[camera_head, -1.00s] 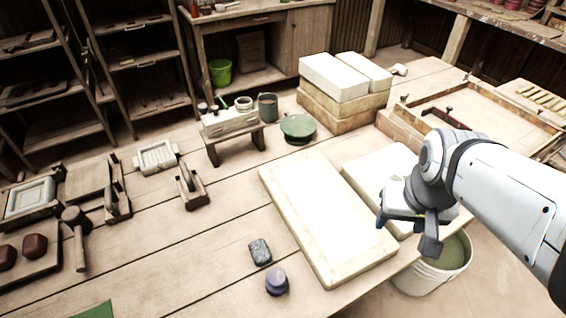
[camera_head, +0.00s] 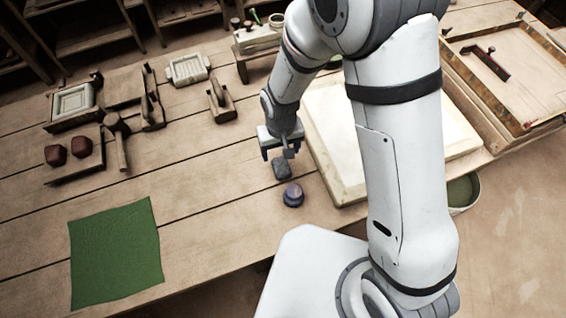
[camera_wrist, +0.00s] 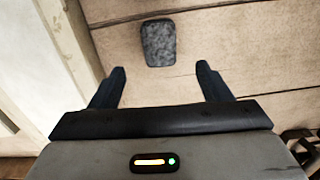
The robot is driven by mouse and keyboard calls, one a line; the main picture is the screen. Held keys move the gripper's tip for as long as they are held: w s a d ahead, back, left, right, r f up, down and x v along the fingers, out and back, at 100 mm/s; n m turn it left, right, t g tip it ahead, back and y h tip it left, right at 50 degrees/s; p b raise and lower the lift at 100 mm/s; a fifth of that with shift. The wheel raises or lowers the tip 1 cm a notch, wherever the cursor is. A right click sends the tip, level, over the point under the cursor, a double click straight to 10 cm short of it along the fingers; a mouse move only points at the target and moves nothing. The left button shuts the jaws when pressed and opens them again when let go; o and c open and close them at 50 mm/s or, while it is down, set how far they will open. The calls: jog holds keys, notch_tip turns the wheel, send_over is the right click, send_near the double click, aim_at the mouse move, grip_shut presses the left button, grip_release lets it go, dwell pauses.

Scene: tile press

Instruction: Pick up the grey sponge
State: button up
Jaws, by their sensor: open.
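The grey sponge (camera_head: 281,169) is a small, dark, speckled block lying flat on the wooden table (camera_head: 215,170). In the wrist view the sponge (camera_wrist: 158,43) lies just beyond the fingertips and between their lines, with its full outline visible. My gripper (camera_head: 279,151) is over the table right by the sponge, on its far side in the head view. In the wrist view the two dark fingers of my gripper (camera_wrist: 161,68) are apart with nothing between them. The exact height of the fingertips above the table is hard to tell.
A thick pale slab (camera_head: 325,150) lies to the right, partly behind my arm. A green cloth (camera_head: 116,255) lies at the front left. The table left of the sponge is clear.

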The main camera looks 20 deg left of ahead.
aim_at(281, 164)
jog(key=shift+f+p, duration=0.75)
jog(key=shift+f, duration=3.25)
jog(key=c, duration=1.1)
